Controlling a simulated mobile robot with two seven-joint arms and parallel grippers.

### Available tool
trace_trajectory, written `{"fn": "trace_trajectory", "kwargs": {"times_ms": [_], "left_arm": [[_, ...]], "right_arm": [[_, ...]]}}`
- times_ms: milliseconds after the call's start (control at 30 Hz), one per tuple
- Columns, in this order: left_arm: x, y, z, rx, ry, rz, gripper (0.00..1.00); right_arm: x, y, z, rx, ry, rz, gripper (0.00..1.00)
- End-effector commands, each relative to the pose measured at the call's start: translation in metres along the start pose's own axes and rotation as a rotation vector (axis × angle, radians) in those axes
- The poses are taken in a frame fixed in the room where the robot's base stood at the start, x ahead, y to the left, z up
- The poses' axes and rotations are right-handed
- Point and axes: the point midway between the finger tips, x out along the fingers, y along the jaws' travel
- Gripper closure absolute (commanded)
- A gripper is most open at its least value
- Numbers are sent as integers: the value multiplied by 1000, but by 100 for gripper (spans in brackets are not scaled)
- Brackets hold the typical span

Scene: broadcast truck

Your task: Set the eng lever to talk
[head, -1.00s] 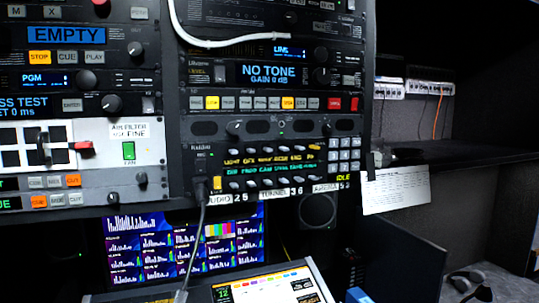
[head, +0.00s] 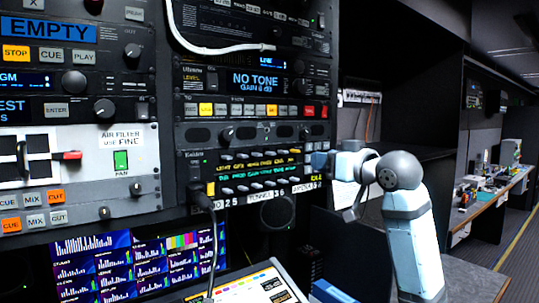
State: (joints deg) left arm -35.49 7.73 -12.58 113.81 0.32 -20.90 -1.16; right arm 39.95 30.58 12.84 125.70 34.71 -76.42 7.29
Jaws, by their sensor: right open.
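The intercom panel (head: 255,174) is in the rack, left of centre in the head view. It has rows of small lit green and yellow labels with several small light levers (head: 262,184) beneath them. The labels are too small to tell which lever is eng or how it is set. My right gripper (head: 322,163) is open at the panel's right end, in front of the keypad area, which it partly hides. I see nothing between its fingers, and cannot tell whether it touches the panel. My left gripper is not in view.
A black cable (head: 208,236) hangs from the panel's left end. A white cable (head: 225,46) loops across the upper rack. A tilted touch screen (head: 262,286) juts out below. A paper sheet (head: 344,194) hangs behind my right arm. The aisle at far right is open.

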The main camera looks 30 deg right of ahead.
Motion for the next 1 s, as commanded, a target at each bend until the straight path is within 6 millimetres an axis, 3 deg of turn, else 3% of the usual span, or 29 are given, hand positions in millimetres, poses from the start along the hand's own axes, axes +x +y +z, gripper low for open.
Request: {"fn": "trace_trajectory", "kwargs": {"times_ms": [167, 700, 1000], "left_arm": [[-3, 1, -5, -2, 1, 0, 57], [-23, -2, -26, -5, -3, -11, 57], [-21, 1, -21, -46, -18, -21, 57]], "right_arm": [[13, 1, -4, 3, -1, -1, 58], [118, 0, -4, 3, -1, -1, 58], [137, 0, -1, 0, 0, 0, 58]]}}
